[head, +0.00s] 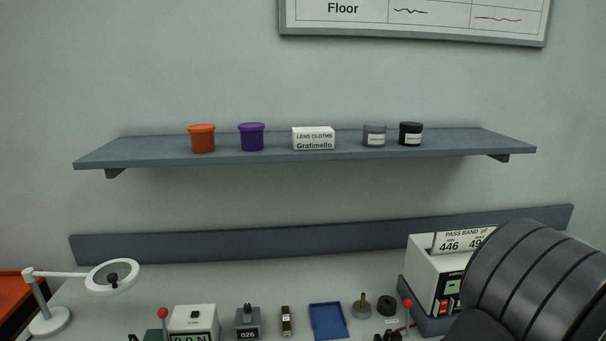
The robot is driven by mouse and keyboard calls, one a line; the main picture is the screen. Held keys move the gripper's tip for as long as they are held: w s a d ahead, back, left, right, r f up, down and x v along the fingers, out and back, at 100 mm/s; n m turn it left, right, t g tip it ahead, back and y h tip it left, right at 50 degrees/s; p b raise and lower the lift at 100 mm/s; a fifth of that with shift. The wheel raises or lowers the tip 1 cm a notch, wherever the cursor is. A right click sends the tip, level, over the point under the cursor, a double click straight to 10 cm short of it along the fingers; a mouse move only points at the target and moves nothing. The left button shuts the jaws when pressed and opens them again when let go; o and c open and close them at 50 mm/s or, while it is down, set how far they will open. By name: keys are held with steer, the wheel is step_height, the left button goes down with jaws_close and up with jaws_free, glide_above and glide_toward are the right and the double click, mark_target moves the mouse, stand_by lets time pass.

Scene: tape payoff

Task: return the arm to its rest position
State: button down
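A dark ribbed cylindrical part, which looks like a link of my own arm, fills the lower right corner of the head view. It covers part of the white instrument box (430,271) behind it. My gripper is not in view, so I cannot see its fingers or whether it holds anything.
A wall shelf (310,157) holds small tubs and a lens cloth box (313,138). On the bench are a magnifier lamp (50,318), a white box (193,320), a grey device marked 026 (248,323), a blue tray (327,321) and a red-knobbed lever (407,304).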

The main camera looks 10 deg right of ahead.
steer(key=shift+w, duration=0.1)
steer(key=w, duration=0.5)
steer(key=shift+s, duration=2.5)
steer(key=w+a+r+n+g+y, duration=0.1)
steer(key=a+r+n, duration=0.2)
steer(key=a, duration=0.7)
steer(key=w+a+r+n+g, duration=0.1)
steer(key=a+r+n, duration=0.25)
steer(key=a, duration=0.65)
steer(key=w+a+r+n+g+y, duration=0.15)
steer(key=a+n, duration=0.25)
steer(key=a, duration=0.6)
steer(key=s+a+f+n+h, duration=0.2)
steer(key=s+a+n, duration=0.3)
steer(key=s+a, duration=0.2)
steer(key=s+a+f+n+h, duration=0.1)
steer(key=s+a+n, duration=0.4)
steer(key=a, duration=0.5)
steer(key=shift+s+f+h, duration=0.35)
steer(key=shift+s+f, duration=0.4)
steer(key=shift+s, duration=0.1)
